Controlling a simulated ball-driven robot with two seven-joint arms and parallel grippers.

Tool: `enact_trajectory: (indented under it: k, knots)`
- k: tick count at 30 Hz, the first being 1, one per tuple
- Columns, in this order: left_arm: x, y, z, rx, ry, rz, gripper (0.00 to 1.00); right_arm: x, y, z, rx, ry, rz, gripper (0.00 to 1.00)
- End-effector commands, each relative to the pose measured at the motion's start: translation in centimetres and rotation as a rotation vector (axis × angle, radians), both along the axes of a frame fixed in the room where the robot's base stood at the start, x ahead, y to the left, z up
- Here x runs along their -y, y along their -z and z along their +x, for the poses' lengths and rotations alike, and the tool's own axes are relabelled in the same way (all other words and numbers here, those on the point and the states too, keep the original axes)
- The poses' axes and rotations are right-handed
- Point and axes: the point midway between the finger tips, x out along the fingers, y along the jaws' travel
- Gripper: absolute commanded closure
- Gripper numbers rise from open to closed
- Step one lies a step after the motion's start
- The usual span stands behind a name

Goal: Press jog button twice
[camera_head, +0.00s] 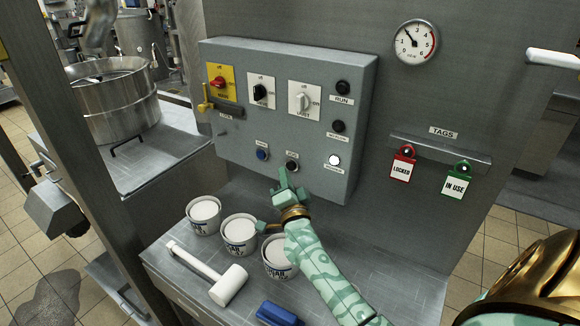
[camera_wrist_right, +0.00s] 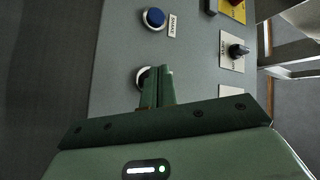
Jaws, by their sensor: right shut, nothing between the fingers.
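The jog button (camera_head: 292,166) is a small dark round button under a "JOG" label, low on the grey control box (camera_head: 225,150). My right gripper (camera_head: 283,172) is shut and empty, with its fingertips just at the left of that button. In the right wrist view the shut fingers (camera_wrist_right: 158,72) partly cover a dark button with a pale ring (camera_wrist_right: 141,76). I cannot tell whether the tips touch it. My left gripper is not in view.
A blue button (camera_head: 262,154) sits left of the jog button and a white lamp (camera_head: 333,160) to its right. Rotary switches (camera_head: 302,98) are above. Several white tubs (camera_head: 239,230), a white mallet (camera_head: 228,284) and a blue object (camera_head: 277,314) lie on the shelf below.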

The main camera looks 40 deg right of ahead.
Motion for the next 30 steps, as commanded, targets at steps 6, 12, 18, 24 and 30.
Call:
enact_trajectory:
  k: [6, 12, 18, 24, 30]
  knots:
    - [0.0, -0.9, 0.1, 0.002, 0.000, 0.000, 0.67, -2.0, -0.2, -0.8, 0.000, -0.001, 0.002, 1.00]
    - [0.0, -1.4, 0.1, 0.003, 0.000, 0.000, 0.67, -3.7, -0.1, -1.5, -0.001, -0.001, 0.001, 1.00]
    - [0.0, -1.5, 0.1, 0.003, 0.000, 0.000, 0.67, -4.4, -0.1, -1.8, 0.000, -0.001, 0.000, 1.00]
    - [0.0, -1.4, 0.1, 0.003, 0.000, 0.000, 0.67, -4.4, 0.0, -1.8, -0.001, -0.001, 0.000, 1.00]
    - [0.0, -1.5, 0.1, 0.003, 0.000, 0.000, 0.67, -4.4, 0.0, -1.8, 0.000, 0.000, 0.000, 1.00]
